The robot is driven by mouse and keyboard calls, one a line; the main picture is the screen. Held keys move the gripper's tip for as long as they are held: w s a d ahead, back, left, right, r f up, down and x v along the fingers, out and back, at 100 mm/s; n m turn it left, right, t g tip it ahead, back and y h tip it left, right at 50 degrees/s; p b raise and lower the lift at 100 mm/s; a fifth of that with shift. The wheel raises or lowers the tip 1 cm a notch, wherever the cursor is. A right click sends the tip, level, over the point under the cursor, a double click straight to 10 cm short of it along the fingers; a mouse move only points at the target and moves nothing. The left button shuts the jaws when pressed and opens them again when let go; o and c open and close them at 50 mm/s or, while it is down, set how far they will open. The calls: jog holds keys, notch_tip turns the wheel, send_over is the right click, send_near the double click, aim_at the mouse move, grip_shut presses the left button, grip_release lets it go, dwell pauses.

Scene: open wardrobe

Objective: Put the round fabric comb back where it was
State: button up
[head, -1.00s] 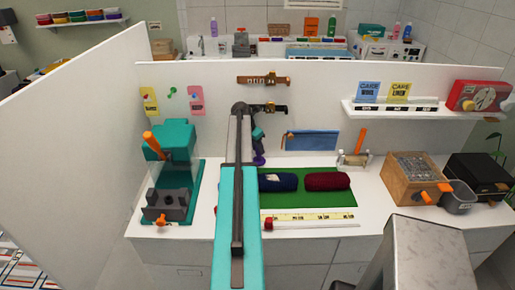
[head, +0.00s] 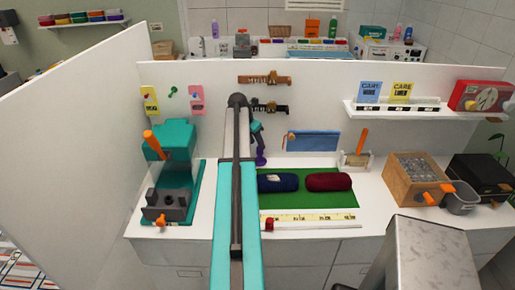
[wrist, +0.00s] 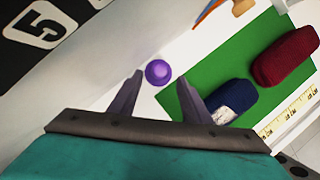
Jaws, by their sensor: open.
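A round purple knob-like thing (wrist: 158,72), which I take to be the round fabric comb, shows in the wrist view on the white surface left of the green mat. It lies beyond my gripper (wrist: 158,88), between the lines of the two open fingers, and no finger visibly touches it. In the head view, a small purple shape (head: 261,160) shows at the mat's back left corner, just below my gripper. My arm hides part of this spot, and the exact gap between fingers and comb cannot be told.
The green mat (head: 305,201) holds a dark blue roll (head: 278,183) and a dark red roll (head: 328,182). A yellow ruler (head: 310,218) lies in front. A teal device (head: 172,140) stands left.

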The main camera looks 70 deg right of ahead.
jog(key=b+v, duration=0.2)
jog(key=v, duration=0.5)
jog(key=shift+a+r, duration=0.15)
jog(key=shift+r, duration=0.2)
jog(key=shift+w+a, duration=0.1)
jog(key=shift+w, duration=0.05)
dwell(0.5)
